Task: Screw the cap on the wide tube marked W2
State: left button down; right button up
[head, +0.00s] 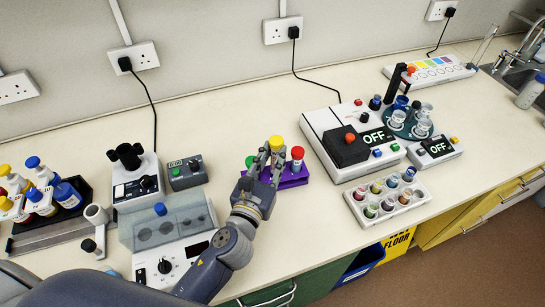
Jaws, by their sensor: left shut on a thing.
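A purple rack (293,181) stands in the middle of the bench. A red-capped tube (297,158) stands upright at its right and a green cap (251,160) shows at its left. My left gripper (273,153) reaches over the rack from the front and is shut at the yellow cap (276,142), which sits higher than the red and green caps. My fingers hide what is below the yellow cap, so I cannot tell whether it is on a tube. No W2 mark is readable. My right gripper is not in view.
Left of the rack are a small grey box (187,173), a clear-shielded device (168,226) and a rack of capped bottles (68,193). Right are a white device reading OFF (335,125) and a white tray of small vials (411,207). The bench behind the rack is clear.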

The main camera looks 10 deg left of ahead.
pick_arm(q)
jog(key=shift+f, duration=0.55)
jog(key=c, duration=1.7)
grip_release()
jog(key=shift+o, duration=0.2)
jog(key=shift+r, duration=0.1)
jog(key=shift+r, duration=0.5)
jog(key=s+a+b, duration=0.1)
jog(key=s+b, duration=0.3)
jog(key=s, duration=0.8)
jog(key=shift+r, duration=0.15)
